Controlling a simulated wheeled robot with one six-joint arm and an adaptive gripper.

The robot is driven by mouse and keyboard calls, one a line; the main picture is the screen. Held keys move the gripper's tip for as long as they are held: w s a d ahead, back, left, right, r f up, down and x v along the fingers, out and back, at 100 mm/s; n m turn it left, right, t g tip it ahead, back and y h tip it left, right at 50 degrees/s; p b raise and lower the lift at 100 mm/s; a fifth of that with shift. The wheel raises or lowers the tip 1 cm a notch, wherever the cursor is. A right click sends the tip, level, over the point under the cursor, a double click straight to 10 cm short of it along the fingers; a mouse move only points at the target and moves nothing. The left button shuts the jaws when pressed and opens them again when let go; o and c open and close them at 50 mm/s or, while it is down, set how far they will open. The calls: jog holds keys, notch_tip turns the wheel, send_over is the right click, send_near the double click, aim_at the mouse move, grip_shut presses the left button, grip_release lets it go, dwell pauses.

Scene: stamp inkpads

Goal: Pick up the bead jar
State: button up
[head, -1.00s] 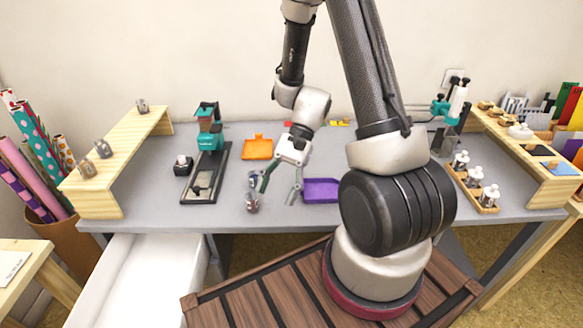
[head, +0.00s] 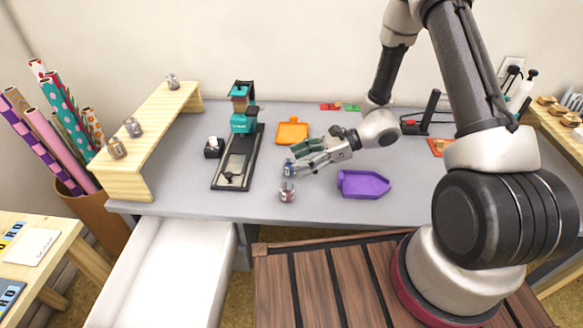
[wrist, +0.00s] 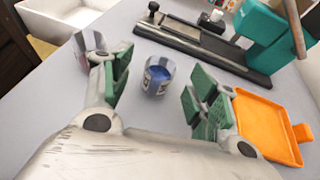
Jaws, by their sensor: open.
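A small clear jar with blue contents (wrist: 157,77) stands on the grey desk. In the wrist view it is between and just beyond my open fingers, with no contact visible. In the head view this jar (head: 288,168) is at my fingertips, partly covered by them. My gripper (head: 298,158) reaches in low from the right, open and empty; its green finger pads frame the jar in the wrist view (wrist: 160,92). A second, similar jar (head: 287,191) stands nearer the desk's front edge; it also shows in the wrist view (wrist: 92,42), partly behind the left finger.
An orange tray (head: 292,133) lies behind my gripper and a purple tray (head: 364,184) to its right. A teal-topped stamping press (head: 243,122) stands left. A wooden riser (head: 150,130) holds several jars. Bare desk lies left of the two jars.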

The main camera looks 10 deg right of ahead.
aim_at(290, 161)
jog(key=shift+x, duration=1.95)
jog(key=shift+w+f, duration=0.1)
jog(key=c, duration=1.1)
jog(key=shift+c, duration=0.2)
notch_tip(290, 161, up, 10)
jog(key=shift+f, duration=0.1)
jog(key=w+d+r+m+t+h, duration=0.35)
jog(key=w+d+m+t, duration=0.45)
jog(key=w, duration=0.3)
jog(key=w+d+r+m+t+h, duration=0.1)
jog(key=d+r+m+t+h, duration=0.1)
jog(key=d, duration=0.5)
jog(key=w+d+r+m+t+h, duration=0.2)
jog(key=d+r+m+h, duration=0.2)
jog(key=d, duration=0.3)
jog(key=shift+d+r+t, duration=0.2)
jog(key=shift+r+t, duration=0.1)
jog(key=shift+r, duration=0.35)
